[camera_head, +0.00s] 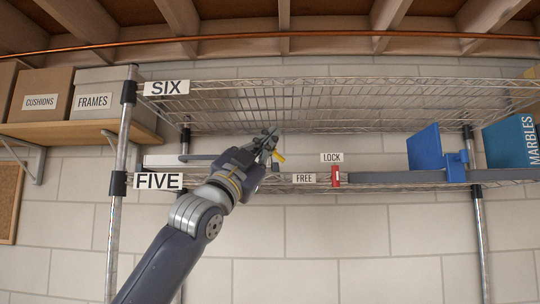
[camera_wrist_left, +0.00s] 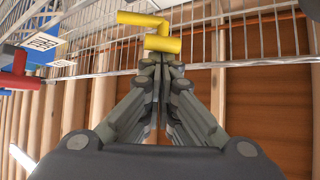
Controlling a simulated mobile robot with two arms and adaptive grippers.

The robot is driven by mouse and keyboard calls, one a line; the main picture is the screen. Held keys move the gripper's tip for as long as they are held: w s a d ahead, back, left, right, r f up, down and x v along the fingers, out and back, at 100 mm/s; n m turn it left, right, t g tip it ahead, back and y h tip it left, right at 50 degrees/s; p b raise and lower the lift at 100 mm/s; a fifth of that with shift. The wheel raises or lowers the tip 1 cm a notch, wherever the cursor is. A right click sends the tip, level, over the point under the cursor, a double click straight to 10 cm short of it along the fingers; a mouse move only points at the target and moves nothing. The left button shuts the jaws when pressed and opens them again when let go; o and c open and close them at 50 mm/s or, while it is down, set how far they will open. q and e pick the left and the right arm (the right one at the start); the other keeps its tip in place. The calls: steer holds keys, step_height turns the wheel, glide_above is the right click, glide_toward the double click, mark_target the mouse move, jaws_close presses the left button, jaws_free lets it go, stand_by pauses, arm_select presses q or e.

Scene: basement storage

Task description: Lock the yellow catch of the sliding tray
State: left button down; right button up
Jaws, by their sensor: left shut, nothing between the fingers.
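The yellow catch (camera_head: 280,157) shows at the front of shelf FIVE, partly hidden behind my left gripper (camera_head: 270,138). In the left wrist view the yellow catch (camera_wrist_left: 160,43) is a bent bar just beyond the closed fingertips (camera_wrist_left: 160,60). The fingers are together with nothing between them; I cannot tell whether they touch the catch. A grey tray edge (camera_head: 400,177) runs along shelf FIVE, partly hidden by my arm. A red piece (camera_head: 336,176) stands at its front between a FREE label (camera_head: 304,178) and a LOCK label (camera_head: 332,157). My right gripper is not in view.
Wire shelf SIX (camera_head: 330,100) is close above my left gripper. A blue panel (camera_head: 424,148) and blue block (camera_head: 456,166) stand to the right on shelf FIVE, with a MARBLES box (camera_head: 510,145) beyond. Metal posts (camera_head: 121,150) flank the shelves. The space below is free.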

arm_select(q)
steer(key=n+t+y+b, duration=0.1)
steer(key=f+n+t+y+b, duration=0.1)
steer(key=n, duration=0.1)
steer(key=a+f+n+t+y+b, duration=0.1)
steer(key=n+y, duration=0.1)
steer(key=shift+a+t, duration=0.1)
steer(key=shift+t, duration=0.2)
steer(key=shift+r, duration=0.1)
